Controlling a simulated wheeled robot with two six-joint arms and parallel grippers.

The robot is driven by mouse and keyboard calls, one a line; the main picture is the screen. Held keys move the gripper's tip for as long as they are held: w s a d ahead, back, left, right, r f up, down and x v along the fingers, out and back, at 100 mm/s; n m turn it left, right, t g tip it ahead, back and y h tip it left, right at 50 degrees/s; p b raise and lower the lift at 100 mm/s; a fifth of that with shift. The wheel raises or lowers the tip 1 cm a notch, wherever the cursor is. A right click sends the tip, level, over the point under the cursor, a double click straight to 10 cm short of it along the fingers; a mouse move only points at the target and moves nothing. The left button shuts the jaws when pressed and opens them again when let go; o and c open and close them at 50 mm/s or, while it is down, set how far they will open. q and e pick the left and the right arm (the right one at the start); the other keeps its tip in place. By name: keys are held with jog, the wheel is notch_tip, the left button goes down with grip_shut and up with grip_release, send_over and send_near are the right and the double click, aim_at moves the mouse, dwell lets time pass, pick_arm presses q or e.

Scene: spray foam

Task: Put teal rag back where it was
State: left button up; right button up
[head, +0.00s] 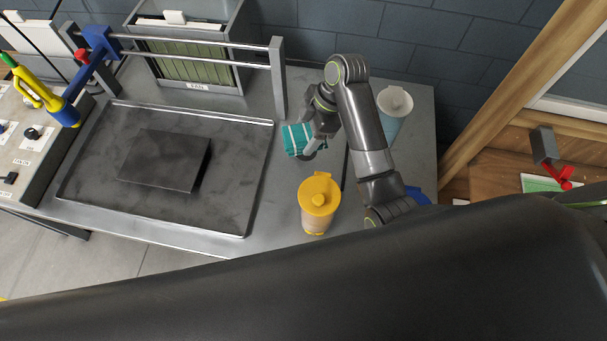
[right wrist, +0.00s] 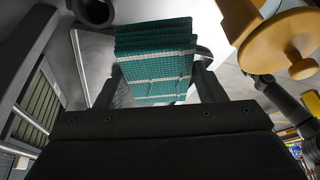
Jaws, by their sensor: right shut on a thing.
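The teal rag (head: 297,139) is a folded cloth with pale stripes. My right gripper (head: 308,146) is shut on it, over the right part of the metal table, behind the yellow-lidded container. In the right wrist view the rag (right wrist: 156,62) sits between the two fingers of the gripper (right wrist: 160,85). I cannot tell whether the rag touches the table. My left gripper is not in view.
A container with a yellow lid (head: 319,194) stands close in front of the rag. A pale blue container (head: 394,112) stands behind my right arm. A dark tray (head: 230,205) with a black slab (head: 160,160) fills the table's middle. A metal rail post (head: 278,80) stands behind the rag.

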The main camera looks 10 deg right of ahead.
jog(key=f+b, duration=0.1)
jog(key=f, duration=0.1)
jog(key=f+b, duration=0.1)
jog(key=f, duration=0.1)
jog(key=shift+s+f+b, duration=0.1)
jog(key=shift+s+b, duration=0.2)
jog(key=shift+s, duration=0.1)
jog(key=f+b, duration=0.1)
jog(key=f, duration=0.4)
jog(key=f+b, duration=0.2)
jog(key=f, duration=0.3)
jog(key=shift+w+f, duration=0.2)
jog(key=shift+f, duration=0.7)
notch_tip(320, 180, down, 4)
jog(key=shift+r, duration=0.15)
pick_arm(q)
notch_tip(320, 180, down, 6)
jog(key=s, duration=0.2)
